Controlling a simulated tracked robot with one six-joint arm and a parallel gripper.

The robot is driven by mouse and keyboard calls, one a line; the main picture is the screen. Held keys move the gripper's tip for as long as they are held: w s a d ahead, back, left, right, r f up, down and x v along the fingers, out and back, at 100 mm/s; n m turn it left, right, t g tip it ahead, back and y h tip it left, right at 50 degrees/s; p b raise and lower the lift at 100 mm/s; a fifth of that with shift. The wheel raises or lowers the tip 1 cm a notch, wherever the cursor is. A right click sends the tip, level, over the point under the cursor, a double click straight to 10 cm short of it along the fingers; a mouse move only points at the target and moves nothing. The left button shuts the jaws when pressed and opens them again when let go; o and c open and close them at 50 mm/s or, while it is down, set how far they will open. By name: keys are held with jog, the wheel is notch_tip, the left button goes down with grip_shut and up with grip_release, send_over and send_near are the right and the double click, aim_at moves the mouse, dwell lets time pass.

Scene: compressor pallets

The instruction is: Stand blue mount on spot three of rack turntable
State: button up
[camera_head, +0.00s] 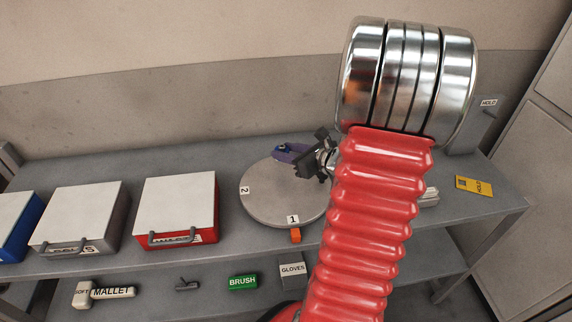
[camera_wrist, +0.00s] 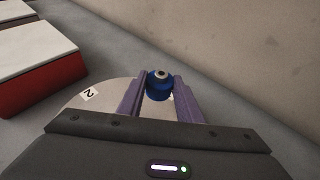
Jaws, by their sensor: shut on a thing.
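The blue mount (camera_wrist: 159,85) is a short blue cylinder with a pale ring and dark hole on top. It is between the purple fingers of my gripper (camera_wrist: 160,96), which is shut on it. In the head view my gripper (camera_head: 287,150) holds the blue mount (camera_head: 284,147) over the back part of the round grey turntable (camera_head: 270,205). Labels 1 and 2 show on the turntable's front and left; the label for spot three is not visible. I cannot tell whether the mount's base touches the turntable.
A red box (camera_head: 176,205) with a white lid stands left of the turntable, with a grey box (camera_head: 77,218) beyond it. An orange tab (camera_head: 295,235) sits at the turntable's front. The wall is close behind.

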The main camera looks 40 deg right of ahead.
aim_at(287, 172)
jog(key=shift+f, duration=0.5)
jog(key=shift+f, duration=0.1)
jog(key=shift+f, duration=2)
jog(key=o, duration=1)
jog(key=shift+o, duration=0.2)
jog(key=shift+s+r, duration=0.1)
jog(key=v, duration=1.2)
